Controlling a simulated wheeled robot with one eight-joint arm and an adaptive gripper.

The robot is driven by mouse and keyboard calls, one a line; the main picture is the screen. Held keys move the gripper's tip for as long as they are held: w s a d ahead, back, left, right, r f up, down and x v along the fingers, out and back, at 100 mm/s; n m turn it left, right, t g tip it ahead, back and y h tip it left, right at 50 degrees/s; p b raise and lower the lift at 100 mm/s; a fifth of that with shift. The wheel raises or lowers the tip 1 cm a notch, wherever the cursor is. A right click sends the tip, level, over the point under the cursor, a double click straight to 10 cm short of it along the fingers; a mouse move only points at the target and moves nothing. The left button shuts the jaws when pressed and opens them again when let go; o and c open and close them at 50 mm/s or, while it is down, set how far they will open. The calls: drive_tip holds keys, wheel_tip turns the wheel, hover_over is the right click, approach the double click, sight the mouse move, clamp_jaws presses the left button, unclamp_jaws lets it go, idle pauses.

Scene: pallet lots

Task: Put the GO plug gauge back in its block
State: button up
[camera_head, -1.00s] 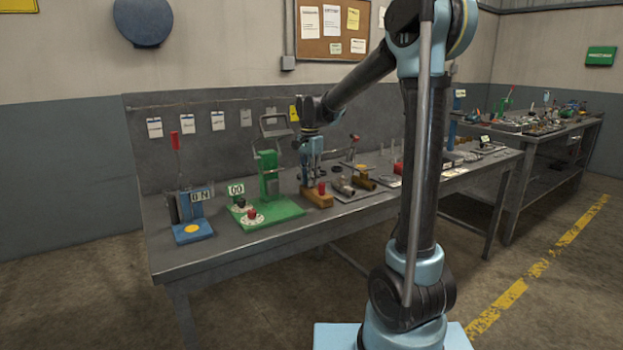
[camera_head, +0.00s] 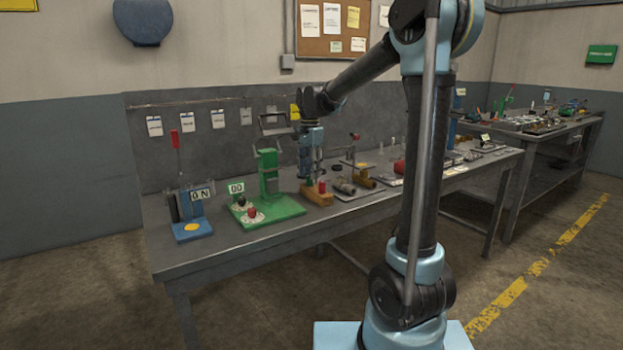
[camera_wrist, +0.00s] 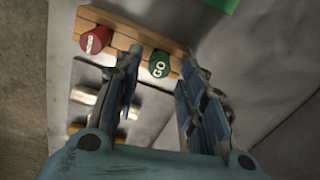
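The wooden block (camera_wrist: 134,37) shows in the wrist view with a red-capped gauge (camera_wrist: 95,39) at its left and the green-capped GO plug gauge (camera_wrist: 159,64) at its right. The GO gauge's cap faces me, at the block's end; I cannot tell how deep it sits. My gripper (camera_wrist: 162,60) is open, its fingers on either side of the green cap with gaps visible. In the head view my gripper (camera_head: 311,178) is over the block (camera_head: 317,196), beside the red cap (camera_head: 322,187); the GO gauge is hidden there.
A green fixture (camera_head: 268,212) stands left of the block, and a blue stand (camera_head: 192,228) farther left. A tray with metal cylinders (camera_head: 345,186) lies close on the right. The bench front (camera_head: 235,248) is clear.

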wheel_tip(320, 180, up, 10)
idle(0.4)
drive_tip(key=s+d+f+n+t, duration=0.1)
drive_tip(key=s+d+f+n, duration=0.1)
drive_tip(key=s+d+f, duration=0.35)
drive_tip(key=s+d+f+n, duration=0.2)
drive_tip(key=s+d+f, duration=0.1)
drive_tip(key=s+d, duration=0.55)
drive_tip(key=s+d+f+n+t, duration=0.15)
drive_tip(key=s+d+f, duration=0.3)
drive_tip(key=s, duration=0.45)
drive_tip(key=s+d+f+n, duration=0.3)
drive_tip(key=s+f, duration=0.5)
drive_tip(key=f, duration=0.3)
drive_tip(key=shift+s+d+n, duration=0.25)
drive_tip(key=shift+s+n, duration=0.1)
drive_tip(key=shift+s, duration=0.05)
